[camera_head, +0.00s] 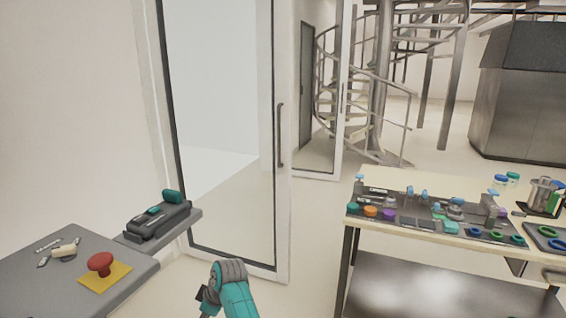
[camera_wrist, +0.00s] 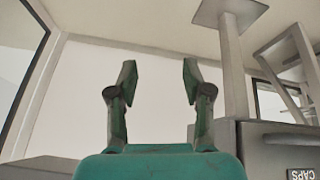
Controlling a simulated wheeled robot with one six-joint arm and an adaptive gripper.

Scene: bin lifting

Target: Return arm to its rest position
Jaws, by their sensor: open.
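My gripper shows in the wrist view (camera_wrist: 158,80) with its two green fingers spread wide apart. Nothing is between the fingers; a pale wall and ceiling lie behind them. In the head view only a teal and grey part of my arm shows, at the bottom centre, in front of the glass door. The fingertips cannot be made out in the head view. The arm part is apart from the tables.
A grey table (camera_head: 45,290) with a red button (camera_head: 100,264) stands at left, with a dark device (camera_head: 158,219) on a shelf. A workbench (camera_head: 400,177) with several tools stands at right. A glass door (camera_head: 225,130) and spiral stairs (camera_head: 375,90) are behind. Floor shows between the tables.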

